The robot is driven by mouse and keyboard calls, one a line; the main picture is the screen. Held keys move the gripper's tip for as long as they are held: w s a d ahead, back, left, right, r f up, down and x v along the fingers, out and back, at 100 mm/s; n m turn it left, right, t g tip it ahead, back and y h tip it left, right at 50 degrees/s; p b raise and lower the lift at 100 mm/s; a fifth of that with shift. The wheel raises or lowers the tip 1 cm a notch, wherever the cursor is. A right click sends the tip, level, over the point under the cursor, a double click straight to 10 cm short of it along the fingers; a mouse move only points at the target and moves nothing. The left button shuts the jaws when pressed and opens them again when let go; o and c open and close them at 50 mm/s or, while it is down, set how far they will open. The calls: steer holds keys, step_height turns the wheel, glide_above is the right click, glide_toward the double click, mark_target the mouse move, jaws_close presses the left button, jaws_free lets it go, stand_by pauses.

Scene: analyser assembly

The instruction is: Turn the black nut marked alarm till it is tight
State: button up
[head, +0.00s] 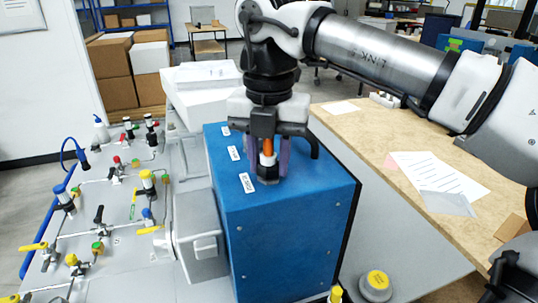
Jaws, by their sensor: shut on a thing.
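A blue analyser box (285,235) stands in the middle of the head view. White labels lie in a row on its top; the nearest label (247,183) is beside my gripper, its print too small to read surely. My gripper (267,172) points straight down over the top of the box. Its purple-tinted fingers are closed on a black nut (267,176), with a white and orange part rising above it between the fingers. The nut is partly hidden by the fingers, and I cannot tell how far down it sits.
A grey panel (125,240) with valves and pipes is at left. A wooden bench (365,135) with papers (440,173) is at right. A yellow-topped grey knob (377,282) is at the front.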

steer(key=m, duration=0.4)
steer(key=shift+r+p, duration=0.15)
steer(key=shift+p, duration=0.2)
steer(key=m, duration=0.4)
steer(key=o, duration=0.9)
